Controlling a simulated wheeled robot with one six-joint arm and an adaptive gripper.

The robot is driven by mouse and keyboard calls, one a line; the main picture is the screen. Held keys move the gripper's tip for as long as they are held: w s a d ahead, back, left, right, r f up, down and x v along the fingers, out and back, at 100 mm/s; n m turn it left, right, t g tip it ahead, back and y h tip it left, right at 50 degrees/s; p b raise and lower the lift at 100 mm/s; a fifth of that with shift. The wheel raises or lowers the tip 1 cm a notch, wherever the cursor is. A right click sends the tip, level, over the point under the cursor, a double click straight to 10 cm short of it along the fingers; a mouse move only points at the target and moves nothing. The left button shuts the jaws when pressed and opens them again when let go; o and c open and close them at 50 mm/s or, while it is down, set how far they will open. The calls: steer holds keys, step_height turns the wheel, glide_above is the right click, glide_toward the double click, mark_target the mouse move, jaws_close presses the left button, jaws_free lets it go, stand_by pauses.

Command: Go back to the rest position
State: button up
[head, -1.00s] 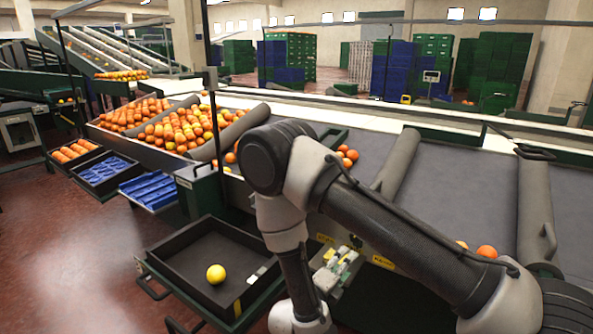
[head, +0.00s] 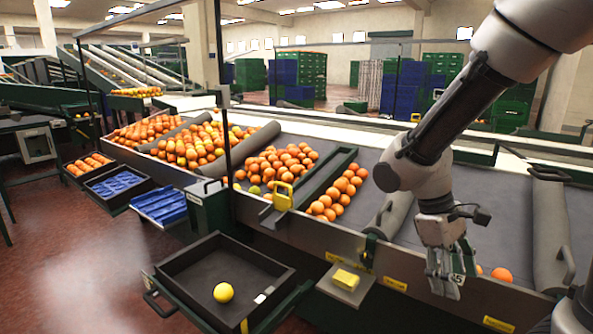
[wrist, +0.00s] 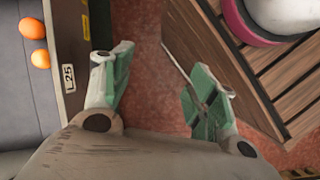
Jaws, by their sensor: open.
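My gripper (head: 445,274) hangs pointing down in front of the sorting table's front edge, at the right in the head view. In the wrist view its two green-padded fingers (wrist: 157,95) stand wide apart with nothing between them, above the reddish floor. My arm comes down from the upper right of the head view. Two oranges (head: 492,273) lie on the table beside the gripper, and they also show in the wrist view (wrist: 36,42).
A dark tray (head: 190,297) holding one yellow fruit (head: 223,292) juts out at the lower left. Many oranges (head: 280,165) lie on the sorting table (head: 405,232). A wooden slatted object (wrist: 265,75) stands right of the fingers in the wrist view. Open floor (head: 80,270) lies at left.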

steer(key=s+d+r+m+t+y, duration=0.2)
steer(key=d+r+m+t, duration=0.1)
steer(key=r, duration=0.3)
steer(key=s+d+r+m+t+y, duration=0.1)
steer(key=s+d+r+m+t, duration=0.2)
steer(key=r, duration=0.4)
steer(key=shift+r+m+t+y, duration=0.2)
steer(key=shift+m+t+y, duration=0.25)
steer(key=shift+t, duration=0.25)
